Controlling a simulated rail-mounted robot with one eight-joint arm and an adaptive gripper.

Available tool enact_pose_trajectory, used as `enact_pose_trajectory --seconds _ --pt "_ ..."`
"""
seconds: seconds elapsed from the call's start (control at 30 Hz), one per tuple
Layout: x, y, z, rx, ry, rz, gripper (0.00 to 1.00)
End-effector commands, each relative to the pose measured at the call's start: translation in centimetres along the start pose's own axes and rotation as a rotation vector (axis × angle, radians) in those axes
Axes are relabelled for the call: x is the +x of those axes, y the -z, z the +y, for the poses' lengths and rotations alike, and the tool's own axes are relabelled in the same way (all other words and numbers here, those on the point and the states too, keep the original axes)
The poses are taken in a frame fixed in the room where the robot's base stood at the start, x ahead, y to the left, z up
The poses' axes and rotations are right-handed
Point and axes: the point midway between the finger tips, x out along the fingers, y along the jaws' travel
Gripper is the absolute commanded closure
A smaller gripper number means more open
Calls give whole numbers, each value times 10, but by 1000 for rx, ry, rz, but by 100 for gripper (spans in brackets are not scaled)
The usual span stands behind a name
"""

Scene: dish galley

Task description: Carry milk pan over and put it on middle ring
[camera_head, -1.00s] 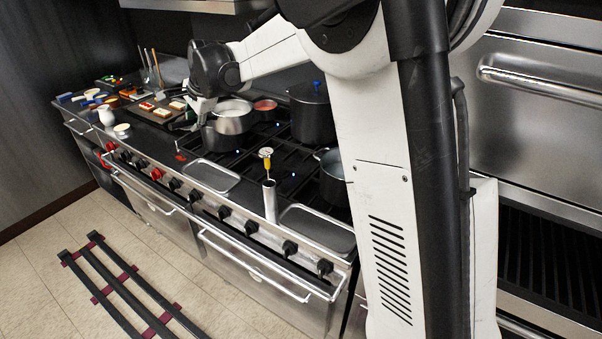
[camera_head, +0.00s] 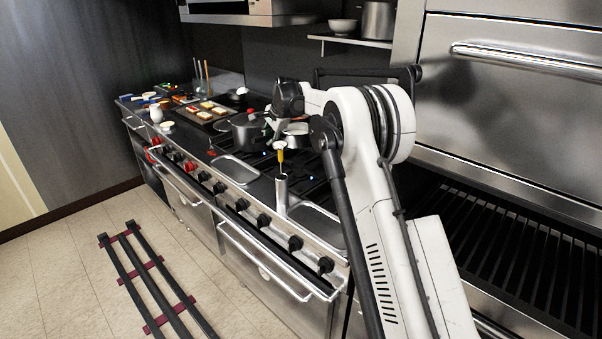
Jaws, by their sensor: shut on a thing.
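The milk pan (camera_head: 297,128), small and pale metal, shows in the head view over the cooktop, partly hidden behind my arm. My gripper (camera_head: 272,127) is at the pan's left side and shut on it; the fingers are small and partly hidden, so the exact grip is unclear. The pan appears level and to the right of a dark lidded pot. Whether it touches the grate is unclear. The cooktop's rings lie under dark grates (camera_head: 303,170), with small blue flames showing; the middle ring cannot be told apart clearly.
A dark pot (camera_head: 247,131) stands left of the pan. A metal cylinder (camera_head: 282,194) holding a yellow-handled tool stands at the cooktop's front. Shallow steel trays (camera_head: 236,168) line the front edge. A board with food (camera_head: 206,112) lies farther left. A shelf (camera_head: 350,40) hangs above.

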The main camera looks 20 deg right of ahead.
Motion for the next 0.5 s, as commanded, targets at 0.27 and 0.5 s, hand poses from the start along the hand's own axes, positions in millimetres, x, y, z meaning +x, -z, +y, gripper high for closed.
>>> enact_pose_trajectory --seconds 0.27,0.5 --pt "25 7 9 -5 -2 1 100" --pt "56 5 28 -5 -2 1 100"
